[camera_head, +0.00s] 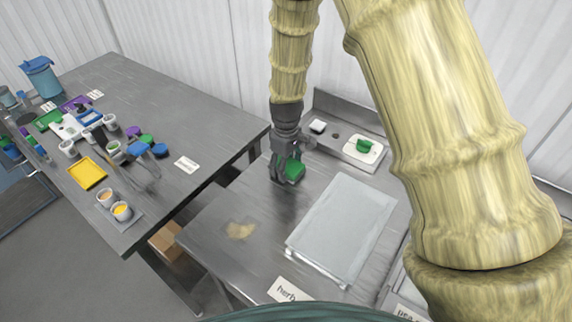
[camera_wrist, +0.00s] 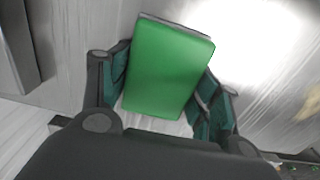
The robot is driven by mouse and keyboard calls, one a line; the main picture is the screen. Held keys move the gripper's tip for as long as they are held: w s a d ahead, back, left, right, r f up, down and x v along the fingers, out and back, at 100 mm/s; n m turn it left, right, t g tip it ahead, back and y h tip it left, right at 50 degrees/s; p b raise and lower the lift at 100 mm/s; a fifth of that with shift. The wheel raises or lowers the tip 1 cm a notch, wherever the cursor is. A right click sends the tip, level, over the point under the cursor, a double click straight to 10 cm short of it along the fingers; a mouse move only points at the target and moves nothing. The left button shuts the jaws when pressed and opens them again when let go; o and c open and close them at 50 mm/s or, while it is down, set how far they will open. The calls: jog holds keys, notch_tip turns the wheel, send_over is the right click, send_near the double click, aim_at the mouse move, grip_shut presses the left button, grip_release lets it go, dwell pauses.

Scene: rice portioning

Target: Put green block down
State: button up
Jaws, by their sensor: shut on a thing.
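The green block (camera_head: 294,171) is in my gripper (camera_head: 284,168), over the right-hand metal table (camera_head: 205,225) in the head view. In the wrist view the green block (camera_wrist: 168,68) sits between the two dark fingers of my gripper (camera_wrist: 165,95), which are shut on it. The block appears slightly tilted in the wrist view. It is at or just above the metal surface; I cannot tell if it touches.
A pale grey board (camera_head: 342,228) lies right of the gripper. Behind it is a metal tray (camera_head: 345,128) with a white plate holding a green thing (camera_head: 365,146). A "herb" label (camera_head: 288,290) lies in front. The left table (camera_head: 215,120) holds cups and a yellow tray (camera_head: 87,172).

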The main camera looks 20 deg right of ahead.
jog(key=shift+s+f, duration=0.15)
jog(key=shift+f, duration=0.2)
jog(key=o, duration=0.8)
jog(key=shift+o, duration=1.4)
jog(key=shift+f, duration=0.2)
jog(key=shift+r, duration=0.15)
jog(key=shift+w+r, duration=0.2)
jog(key=shift+r, duration=0.3)
notch_tip(320, 180, up, 12)
jog(key=b, duration=0.3)
jog(key=shift+s+f, duration=0.1)
